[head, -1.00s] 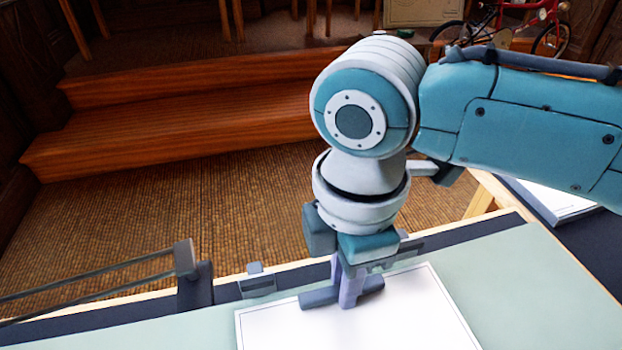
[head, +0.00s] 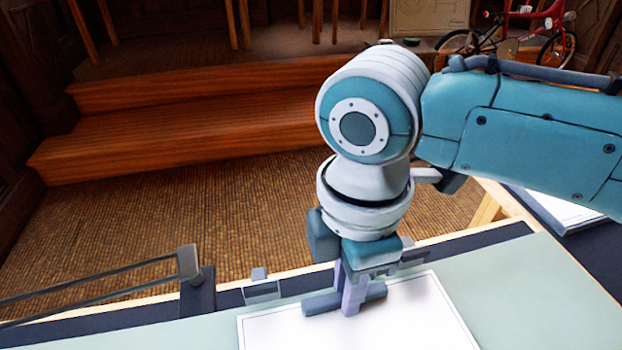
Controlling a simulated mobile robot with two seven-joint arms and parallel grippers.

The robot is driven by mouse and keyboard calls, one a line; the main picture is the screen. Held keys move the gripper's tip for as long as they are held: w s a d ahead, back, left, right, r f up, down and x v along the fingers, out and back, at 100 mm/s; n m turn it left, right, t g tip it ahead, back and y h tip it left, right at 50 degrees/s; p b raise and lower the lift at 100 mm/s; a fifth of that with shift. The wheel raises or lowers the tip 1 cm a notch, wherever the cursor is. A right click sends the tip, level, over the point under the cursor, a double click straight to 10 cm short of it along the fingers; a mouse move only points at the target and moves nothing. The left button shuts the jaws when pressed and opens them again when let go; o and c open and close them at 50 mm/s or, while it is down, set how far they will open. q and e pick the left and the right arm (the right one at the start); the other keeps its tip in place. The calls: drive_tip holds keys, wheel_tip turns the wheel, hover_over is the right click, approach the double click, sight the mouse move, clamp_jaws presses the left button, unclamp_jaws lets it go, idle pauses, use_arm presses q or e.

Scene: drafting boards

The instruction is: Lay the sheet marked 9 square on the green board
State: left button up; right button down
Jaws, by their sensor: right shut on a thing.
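A white sheet (head: 420,320) with a thin printed border lies on the pale green board (head: 520,290), its near part cut off by the bottom of the view. No number shows on the visible part. Its far edge looks roughly in line with the board's far edge, with a green strip between. My right gripper (head: 347,292) points down over the sheet's far edge, shut on a blue-grey bar (head: 320,304) that lies across that edge. I cannot tell whether the bar is fixed to the sheet. The left gripper is out of view.
A grey clip (head: 261,288) sits at the board's far edge, left of the gripper; another grey clip (head: 415,257) is partly hidden behind it. A grey rail with a post (head: 190,278) stands at the left. More white paper (head: 566,212) lies on a dark surface at the right.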

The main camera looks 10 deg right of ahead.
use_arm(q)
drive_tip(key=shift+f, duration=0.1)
use_arm(e)
drive_tip(key=shift+f, duration=0.25)
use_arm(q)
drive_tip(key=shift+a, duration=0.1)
use_arm(e)
drive_tip(key=c, duration=0.7)
unclamp_jaws()
drive_tip(key=shift+r, duration=0.1)
use_arm(q)
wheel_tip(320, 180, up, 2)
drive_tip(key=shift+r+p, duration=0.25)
drive_tip(key=shift+p, duration=0.95)
use_arm(e)
wheel_tip(320, 180, up, 10)
drive_tip(key=shift+f, duration=0.1)
